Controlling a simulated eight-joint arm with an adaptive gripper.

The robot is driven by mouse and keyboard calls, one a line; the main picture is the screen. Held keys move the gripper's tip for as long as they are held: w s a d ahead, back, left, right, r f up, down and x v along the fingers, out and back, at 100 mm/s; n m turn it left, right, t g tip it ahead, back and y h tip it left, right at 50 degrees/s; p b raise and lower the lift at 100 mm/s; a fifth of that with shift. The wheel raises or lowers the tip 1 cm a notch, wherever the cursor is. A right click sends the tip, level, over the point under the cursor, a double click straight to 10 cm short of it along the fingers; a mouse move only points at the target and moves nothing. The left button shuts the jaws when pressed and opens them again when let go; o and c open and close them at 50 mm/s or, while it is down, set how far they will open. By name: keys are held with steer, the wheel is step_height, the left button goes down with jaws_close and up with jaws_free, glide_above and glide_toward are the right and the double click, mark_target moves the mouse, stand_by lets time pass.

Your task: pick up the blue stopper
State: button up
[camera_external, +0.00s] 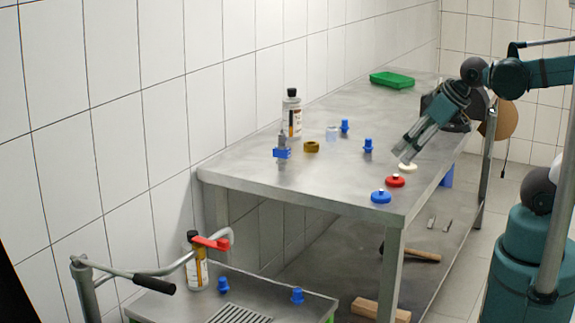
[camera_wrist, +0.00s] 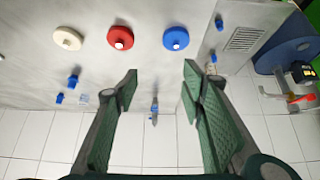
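A round blue disc with a small white knob, which fits the name blue stopper (camera_external: 381,198), lies near the front corner of the steel table top. It also shows in the wrist view (camera_wrist: 176,39), above and between my fingertips. A red disc (camera_external: 395,182) and a cream disc (camera_external: 408,168) of the same shape lie in a row behind it. My gripper (camera_external: 402,153) hangs tilted above the table, close to the cream disc in the external view. In the wrist view my gripper (camera_wrist: 160,72) has its green fingers wide apart with nothing between them.
A lower cart (camera_external: 175,305) stands in front. The table's front-left top is clear.

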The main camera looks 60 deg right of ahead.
steer(key=shift+c, duration=0.2)
steer(key=shift+c, duration=1.2)
